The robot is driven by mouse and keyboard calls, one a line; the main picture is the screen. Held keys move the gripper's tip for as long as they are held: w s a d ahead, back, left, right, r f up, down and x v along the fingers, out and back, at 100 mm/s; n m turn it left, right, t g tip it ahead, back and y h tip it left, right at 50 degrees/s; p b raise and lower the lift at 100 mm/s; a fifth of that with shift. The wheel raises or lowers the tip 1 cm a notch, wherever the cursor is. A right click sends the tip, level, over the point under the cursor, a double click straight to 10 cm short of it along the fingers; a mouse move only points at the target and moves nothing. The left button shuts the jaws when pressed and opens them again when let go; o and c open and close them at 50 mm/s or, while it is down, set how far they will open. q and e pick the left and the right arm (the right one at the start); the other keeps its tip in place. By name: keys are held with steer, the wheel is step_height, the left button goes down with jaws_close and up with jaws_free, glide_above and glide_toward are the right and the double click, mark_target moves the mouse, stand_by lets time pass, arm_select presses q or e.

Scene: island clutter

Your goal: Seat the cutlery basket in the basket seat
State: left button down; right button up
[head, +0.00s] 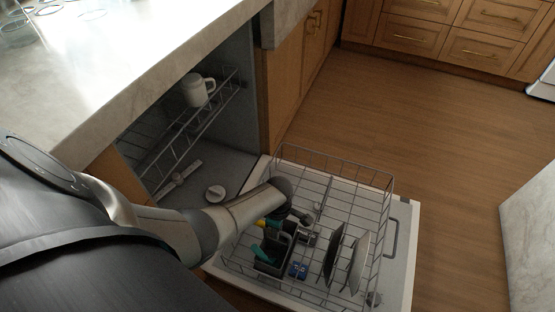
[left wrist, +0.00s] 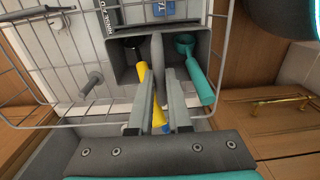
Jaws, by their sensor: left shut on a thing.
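The dark grey cutlery basket (head: 270,267) is at the left part of the pulled-out lower rack in the head view, and it also shows in the left wrist view (left wrist: 118,68). It holds a yellow-handled utensil (left wrist: 148,90) and a teal-handled one (left wrist: 199,82). My left gripper (left wrist: 165,84) is shut on the basket's middle handle (left wrist: 157,52). In the head view, my left gripper (head: 291,216) comes down over the basket and hides part of it. I cannot make out the basket seat, or whether the basket touches the rack floor. My right gripper is not in view.
The wire lower rack (head: 330,160) lies over the open dishwasher door (head: 405,225). Two plates (head: 334,252) (head: 357,263) stand right of the basket. A mug (head: 196,90) is in the upper rack, under the counter (head: 130,85).

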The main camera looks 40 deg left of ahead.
arm_select(q)
steer(key=shift+f, duration=0.15)
steer(key=c, duration=0.8)
jaws_free()
